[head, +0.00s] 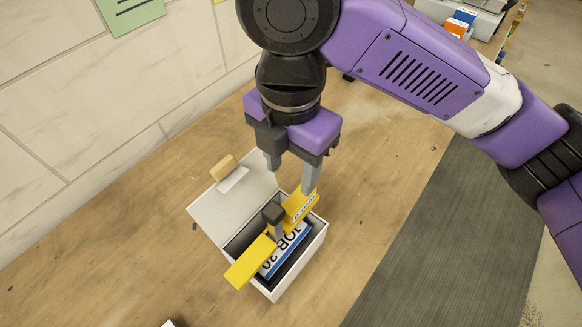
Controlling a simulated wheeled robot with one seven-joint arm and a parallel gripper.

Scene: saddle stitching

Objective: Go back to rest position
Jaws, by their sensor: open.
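My gripper (291,174) points down, open, with its two fingers apart and nothing visible between them. It is over the far side of an open white box (284,290). The right fingertip overlaps the far end of a yellow bar-like tool (249,264) in the picture; I cannot tell whether they touch. The tool lies across the box, one end sticking out over the near left wall, with a dark grey block at its middle. Under it, in the box, is a blue and white piece (286,249) marked "JOB 20", partly hidden.
The box's lid (220,208) is folded open to the left, with a tan tab on its edge. The wooden table (120,275) is largely clear around it. A dark grey mat or strip (440,240) lies right. A tiled wall (70,110) stands left. Small boxes (460,22) are at the back right.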

